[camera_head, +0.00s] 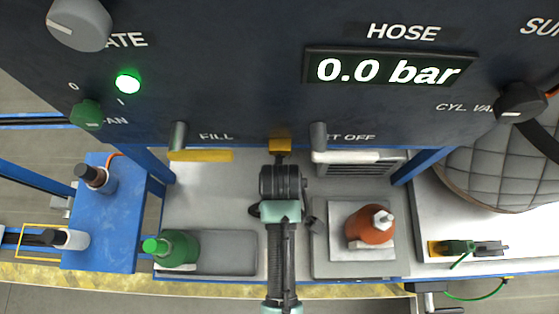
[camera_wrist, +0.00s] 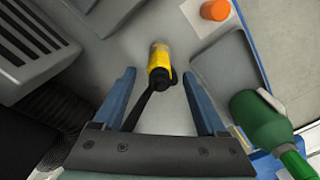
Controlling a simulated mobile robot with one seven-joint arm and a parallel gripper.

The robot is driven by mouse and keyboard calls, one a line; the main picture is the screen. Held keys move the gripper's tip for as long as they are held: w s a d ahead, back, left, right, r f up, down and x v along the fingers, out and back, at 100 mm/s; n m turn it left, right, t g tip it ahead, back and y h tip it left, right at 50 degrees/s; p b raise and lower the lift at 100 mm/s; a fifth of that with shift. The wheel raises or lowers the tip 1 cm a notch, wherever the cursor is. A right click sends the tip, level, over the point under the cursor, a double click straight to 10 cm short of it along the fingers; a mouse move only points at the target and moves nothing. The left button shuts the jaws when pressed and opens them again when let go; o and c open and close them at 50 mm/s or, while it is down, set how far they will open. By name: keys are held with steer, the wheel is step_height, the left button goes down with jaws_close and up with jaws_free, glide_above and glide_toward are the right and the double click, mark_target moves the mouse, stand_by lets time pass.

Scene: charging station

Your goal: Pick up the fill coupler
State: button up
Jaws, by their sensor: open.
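The likely fill coupler (camera_wrist: 160,62) is a short yellow and black cylinder in the wrist view, with a dark hose or strap running from its black end. A small yellow piece (camera_head: 281,145) below the panel in the head view appears to be the same part. My gripper (camera_wrist: 158,76) is open. Its two blue-grey fingers stand on either side of the coupler, with visible gaps and no clear contact. In the head view my gripper (camera_head: 281,170) is seen from behind and its fingertips are mostly hidden.
The dark panel overhangs the bench, with a yellow lever (camera_head: 203,155) under FILL and a white lever (camera_head: 345,157) to the right. A green bottle (camera_head: 178,248) stands at left, an orange bottle (camera_head: 370,225) at right. A vent grille (camera_wrist: 30,45) is at left in the wrist view.

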steer(key=shift+f+p, duration=0.5)
steer(key=shift+f, duration=2.35)
jaws_close()
steer(key=shift+w, duration=0.1)
